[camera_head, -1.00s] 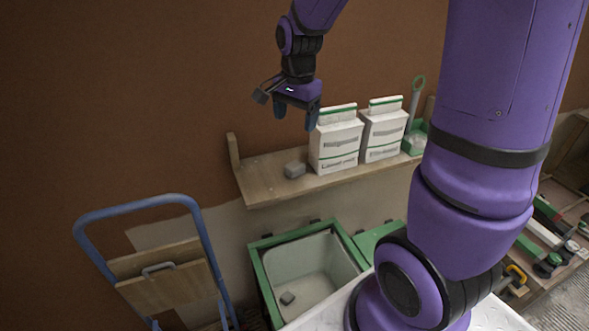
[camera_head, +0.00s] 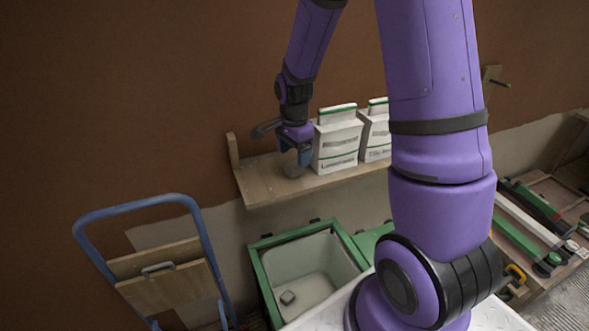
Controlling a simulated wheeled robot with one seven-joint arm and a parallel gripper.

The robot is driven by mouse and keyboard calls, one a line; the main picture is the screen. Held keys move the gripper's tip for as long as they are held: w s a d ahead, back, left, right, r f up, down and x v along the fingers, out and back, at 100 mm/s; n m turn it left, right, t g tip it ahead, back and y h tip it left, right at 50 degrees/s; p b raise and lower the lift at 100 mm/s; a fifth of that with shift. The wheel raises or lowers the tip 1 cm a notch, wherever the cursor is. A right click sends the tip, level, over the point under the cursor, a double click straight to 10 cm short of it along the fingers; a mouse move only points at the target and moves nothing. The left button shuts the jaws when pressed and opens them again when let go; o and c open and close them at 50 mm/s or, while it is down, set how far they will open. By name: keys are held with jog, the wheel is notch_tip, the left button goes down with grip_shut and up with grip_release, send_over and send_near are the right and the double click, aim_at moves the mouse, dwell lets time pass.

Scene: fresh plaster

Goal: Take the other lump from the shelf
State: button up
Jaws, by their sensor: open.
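A grey lump (camera_head: 291,172) sits on the wooden shelf (camera_head: 262,193), left of the white bags. My gripper (camera_head: 295,165) is open and points down over this lump, its fingers partly covering it. I cannot tell whether the fingers touch the lump.
A white bag (camera_head: 337,145) stands on the shelf close to the right of my gripper, with another white bag (camera_head: 376,138) beside it. A blue hand truck (camera_head: 207,245) leans at the lower left. The shelf has an upright end piece (camera_head: 233,150) at its left.

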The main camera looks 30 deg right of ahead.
aim_at(294, 163)
jog(key=shift+f, duration=2.3)
jog(key=c, duration=1.1)
